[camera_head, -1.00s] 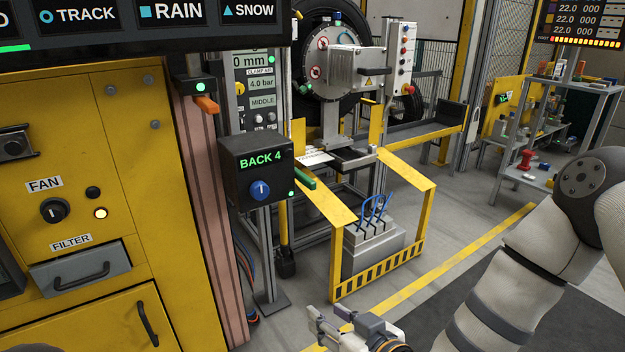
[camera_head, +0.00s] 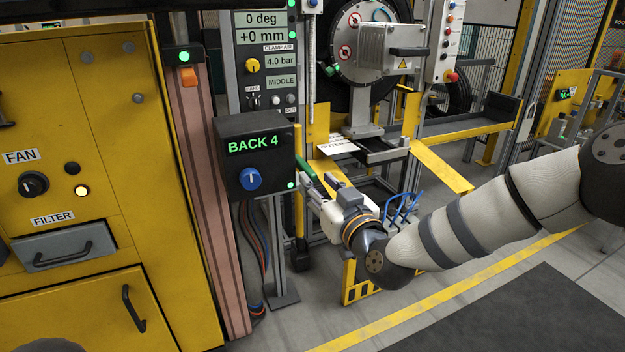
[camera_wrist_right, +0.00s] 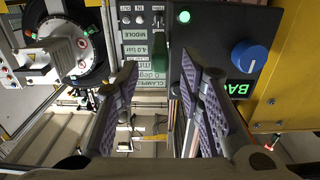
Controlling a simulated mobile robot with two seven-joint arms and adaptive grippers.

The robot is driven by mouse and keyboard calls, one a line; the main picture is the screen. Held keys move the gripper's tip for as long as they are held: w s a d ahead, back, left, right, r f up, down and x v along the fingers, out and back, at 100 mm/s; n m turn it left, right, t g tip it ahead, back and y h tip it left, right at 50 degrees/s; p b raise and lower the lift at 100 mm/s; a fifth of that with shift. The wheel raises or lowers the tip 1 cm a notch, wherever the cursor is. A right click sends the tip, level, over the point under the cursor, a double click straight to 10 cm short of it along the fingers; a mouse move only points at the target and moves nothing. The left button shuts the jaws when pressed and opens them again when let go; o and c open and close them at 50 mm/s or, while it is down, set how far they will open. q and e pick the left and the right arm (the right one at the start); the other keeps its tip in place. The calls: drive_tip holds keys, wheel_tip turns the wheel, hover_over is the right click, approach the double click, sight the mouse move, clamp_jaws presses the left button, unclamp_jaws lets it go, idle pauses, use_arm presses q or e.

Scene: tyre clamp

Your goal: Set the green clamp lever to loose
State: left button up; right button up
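Whether a finger touches the lever cannot be told. My left gripper is not in view.
The BACK 4 box (camera_head: 254,158) with its blue knob stands close left of the gripper; it also shows in the right wrist view (camera_wrist_right: 222,45). Blue hooks (camera_head: 402,207) rise behind my forearm. The yellow cabinet (camera_head: 100,150) fills the left. The front floor is free.

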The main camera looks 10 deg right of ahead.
sight(315, 179)
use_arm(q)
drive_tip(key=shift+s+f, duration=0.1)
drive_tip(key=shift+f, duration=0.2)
use_arm(e)
drive_tip(key=shift+x, duration=1.9)
clamp_jaws()
